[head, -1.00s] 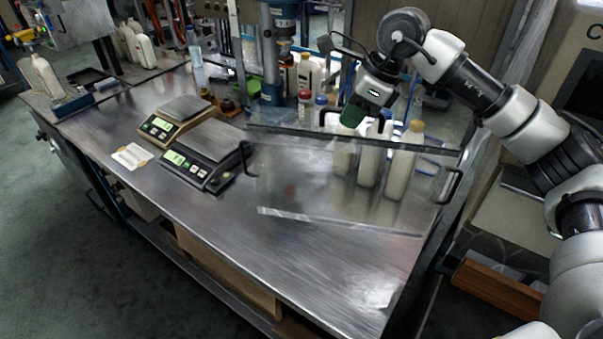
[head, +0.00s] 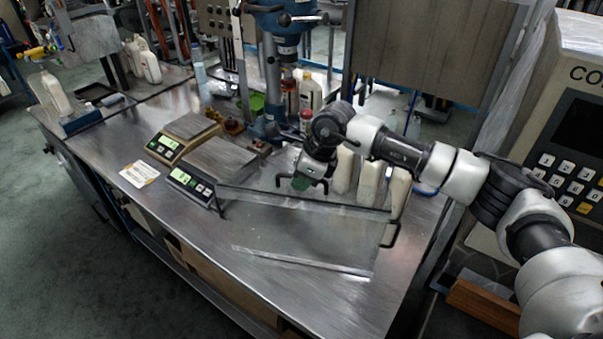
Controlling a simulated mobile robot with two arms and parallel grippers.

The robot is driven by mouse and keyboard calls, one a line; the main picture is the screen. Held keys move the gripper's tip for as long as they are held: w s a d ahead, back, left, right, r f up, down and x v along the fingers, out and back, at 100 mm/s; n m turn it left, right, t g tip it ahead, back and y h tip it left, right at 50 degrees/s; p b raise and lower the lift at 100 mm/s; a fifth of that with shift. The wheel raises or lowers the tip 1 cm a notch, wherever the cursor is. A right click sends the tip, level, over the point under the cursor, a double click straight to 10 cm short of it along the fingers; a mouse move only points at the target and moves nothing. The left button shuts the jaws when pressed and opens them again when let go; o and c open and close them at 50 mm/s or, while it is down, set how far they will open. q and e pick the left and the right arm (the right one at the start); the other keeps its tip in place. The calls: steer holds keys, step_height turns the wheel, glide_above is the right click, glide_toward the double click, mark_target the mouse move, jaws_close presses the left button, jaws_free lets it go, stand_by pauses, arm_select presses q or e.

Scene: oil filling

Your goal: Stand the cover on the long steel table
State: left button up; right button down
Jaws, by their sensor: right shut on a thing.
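The cover (head: 310,235) is a clear, see-through panel with black handles at its sides and top. It is over the near right part of the long steel table (head: 235,290), in front of the white bottles. It looks roughly upright, with its face toward me. Its lower edge is close to the tabletop; I cannot tell whether it touches. My right gripper (head: 311,184) is at the middle of the cover's top edge, shut on it at the top handle. The fingertips are small and partly hidden. My left gripper is not in view.
Two scales (head: 215,160) stand left of the cover, the nearer one close to its left end. Several white bottles (head: 368,183) stand behind it. A paper label (head: 139,173) lies at the front left. The tabletop before the cover is clear.

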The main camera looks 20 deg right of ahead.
steer(key=shift+f+b, duration=0.15)
steer(key=shift+b, duration=0.15)
steer(key=c, duration=1.2)
jaws_free()
steer(key=shift+o, duration=0.2)
steer(key=shift+r+p, duration=0.25)
steer(key=shift+p, duration=0.1)
steer(key=shift+d+r+b, duration=0.1)
steer(key=shift+r+b, duration=0.1)
steer(key=shift+b, duration=0.15)
steer(key=b+v, duration=0.3)
steer(key=v, duration=0.7)
steer(key=shift+s+r+b, duration=0.1)
steer(key=shift+r+b, duration=0.2)
steer(key=shift+b, duration=0.1)
steer(key=shift+s+d+r, duration=0.1)
steer(key=shift+d+r, duration=0.1)
steer(key=shift+r, duration=0.2)
